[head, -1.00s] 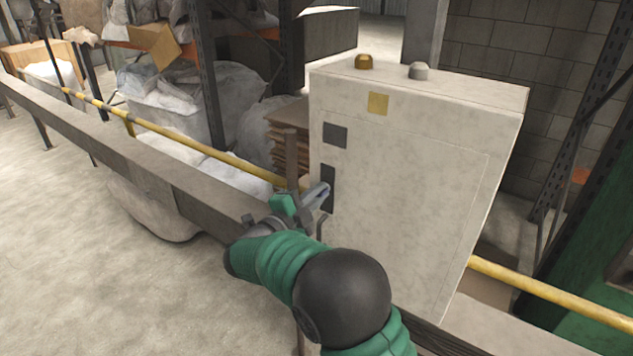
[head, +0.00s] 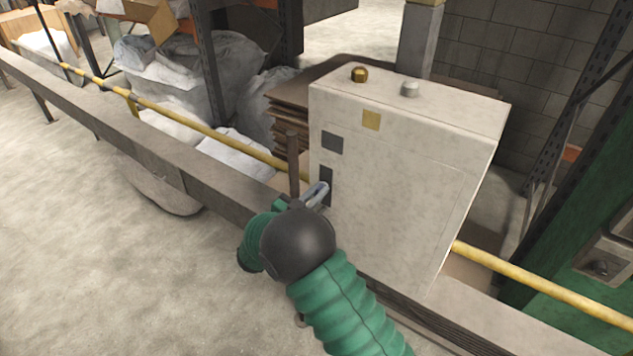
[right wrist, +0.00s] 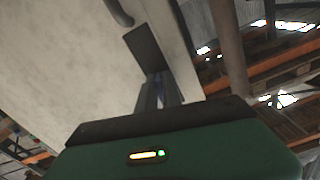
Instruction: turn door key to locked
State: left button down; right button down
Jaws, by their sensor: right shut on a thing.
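A dark narrow lock plate (head: 327,180) sits on the left side of the door, below a dark square panel. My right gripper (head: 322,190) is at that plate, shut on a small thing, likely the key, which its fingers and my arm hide. In the right wrist view the fingers (right wrist: 160,92) meet just at the lower end of the dark plate (right wrist: 146,48). A bluish sliver shows between them. I cannot tell the key's angle. My left gripper is not in view.
The floor at left is clear.

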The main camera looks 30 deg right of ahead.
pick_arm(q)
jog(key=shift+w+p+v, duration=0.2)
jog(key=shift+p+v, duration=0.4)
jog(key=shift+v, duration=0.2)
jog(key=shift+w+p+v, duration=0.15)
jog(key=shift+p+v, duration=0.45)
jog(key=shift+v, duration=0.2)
pick_arm(e)
jog(key=shift+w+d+r+n, duration=0.1)
jog(key=shift+r+n, duration=0.1)
jog(key=shift+n, duration=0.45)
jog(key=shift+r+n, duration=0.15)
jog(key=shift+n, duration=0.5)
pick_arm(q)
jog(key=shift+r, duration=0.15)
pick_arm(e)
jog(key=c, duration=1.8)
grip_release()
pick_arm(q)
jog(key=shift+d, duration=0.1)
pick_arm(e)
jog(key=shift+o, duration=1.4)
jog(key=shift+f, duration=0.25)
